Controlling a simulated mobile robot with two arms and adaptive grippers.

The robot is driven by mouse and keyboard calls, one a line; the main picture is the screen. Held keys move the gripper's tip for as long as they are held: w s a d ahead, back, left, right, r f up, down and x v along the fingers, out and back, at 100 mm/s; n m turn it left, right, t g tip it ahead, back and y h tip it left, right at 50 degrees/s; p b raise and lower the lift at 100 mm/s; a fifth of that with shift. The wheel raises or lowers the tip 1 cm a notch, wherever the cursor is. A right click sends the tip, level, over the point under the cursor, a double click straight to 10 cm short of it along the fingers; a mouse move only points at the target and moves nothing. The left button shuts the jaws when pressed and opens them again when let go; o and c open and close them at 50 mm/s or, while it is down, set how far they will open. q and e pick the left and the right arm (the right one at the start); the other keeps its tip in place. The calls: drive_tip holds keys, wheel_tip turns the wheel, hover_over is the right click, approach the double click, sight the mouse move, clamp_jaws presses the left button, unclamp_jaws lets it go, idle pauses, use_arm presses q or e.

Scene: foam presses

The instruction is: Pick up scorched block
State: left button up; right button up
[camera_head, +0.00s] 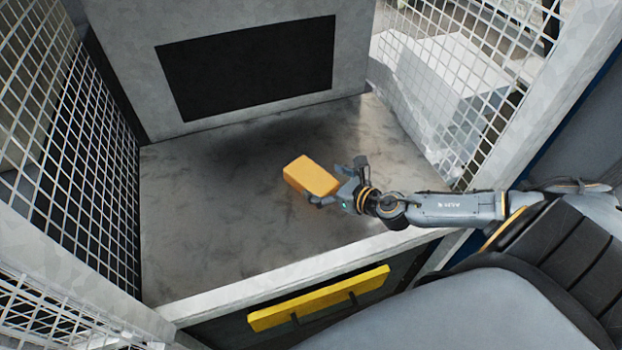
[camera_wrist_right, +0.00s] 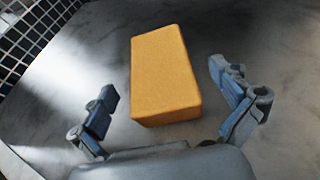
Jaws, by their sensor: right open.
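An orange-yellow foam block (camera_head: 311,176) lies on the grey metal floor of the press. No scorch marks show on its visible faces. In the right wrist view the block (camera_wrist_right: 165,75) sits ahead of the palm, its near end reaching between the two blue-padded fingers. My right gripper (camera_head: 332,182) is open at the block's right end. In the right wrist view the open fingers (camera_wrist_right: 165,105) stand apart from the block, with a gap on each side. My left gripper is not in view.
The press floor (camera_head: 230,220) is otherwise clear. A grey wall with a dark panel (camera_head: 250,68) stands behind it. White mesh guards (camera_head: 60,150) close the left and right sides. A front ledge (camera_head: 290,272) and a yellow bar (camera_head: 318,298) run along the near edge.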

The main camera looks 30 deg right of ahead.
sight(312, 175)
drive_tip(key=x, duration=0.2)
drive_tip(key=p+x, duration=0.1)
drive_tip(key=shift+w+a+r, duration=0.15)
drive_tip(key=shift+w, duration=0.25)
drive_tip(key=shift+w+a+f, duration=0.1)
drive_tip(key=shift+w+f, duration=0.2)
drive_tip(key=shift+w, duration=0.1)
drive_tip(key=c, duration=1.1)
